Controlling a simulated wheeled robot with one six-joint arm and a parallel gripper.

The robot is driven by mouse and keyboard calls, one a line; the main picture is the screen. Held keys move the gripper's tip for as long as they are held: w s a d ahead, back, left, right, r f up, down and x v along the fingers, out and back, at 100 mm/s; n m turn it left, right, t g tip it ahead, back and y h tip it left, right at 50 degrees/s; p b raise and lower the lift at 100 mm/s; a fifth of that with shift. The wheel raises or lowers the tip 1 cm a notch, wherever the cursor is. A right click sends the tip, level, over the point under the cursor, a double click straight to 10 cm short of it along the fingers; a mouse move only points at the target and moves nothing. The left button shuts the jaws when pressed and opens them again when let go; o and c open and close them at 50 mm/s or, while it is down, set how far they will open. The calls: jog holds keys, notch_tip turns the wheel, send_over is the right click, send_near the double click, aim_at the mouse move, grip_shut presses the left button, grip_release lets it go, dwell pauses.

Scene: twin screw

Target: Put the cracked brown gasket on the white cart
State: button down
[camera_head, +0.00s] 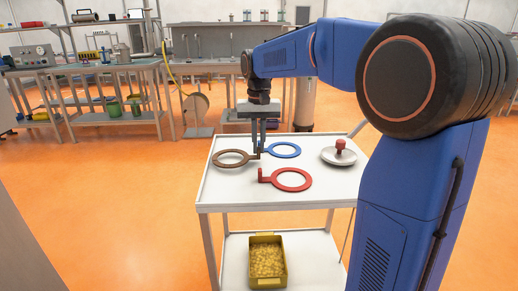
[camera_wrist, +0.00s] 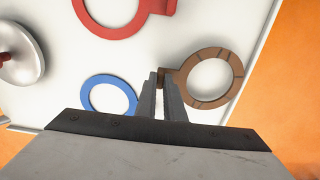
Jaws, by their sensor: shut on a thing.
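The brown gasket (camera_head: 231,158) is a ring with a short tab and dark crack lines, at the left part of the white cart's top (camera_head: 225,190). In the wrist view the brown gasket (camera_wrist: 236,66) is at the right of the fingers, with its tab between the fingertips. My gripper (camera_head: 259,152) points down over the cart and is shut on that tab; its fingertips (camera_wrist: 160,78) also show in the wrist view. The ring is at or just above the cart top; I cannot tell whether it touches.
A blue ring gasket (camera_head: 284,150) is right behind my gripper. A red ring gasket (camera_head: 291,180) lies in front. A silver disc with a red knob (camera_head: 340,155) is at the right of the top. A yellow bin (camera_head: 267,277) stands on the lower shelf. Workbenches line the back.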

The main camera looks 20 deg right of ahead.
jog(key=shift+f, duration=0.75)
jog(key=c, duration=1.9)
grip_release()
jog(key=shift+f, duration=0.1)
jog(key=shift+o, duration=0.2)
notch_tip(320, 180, up, 12)
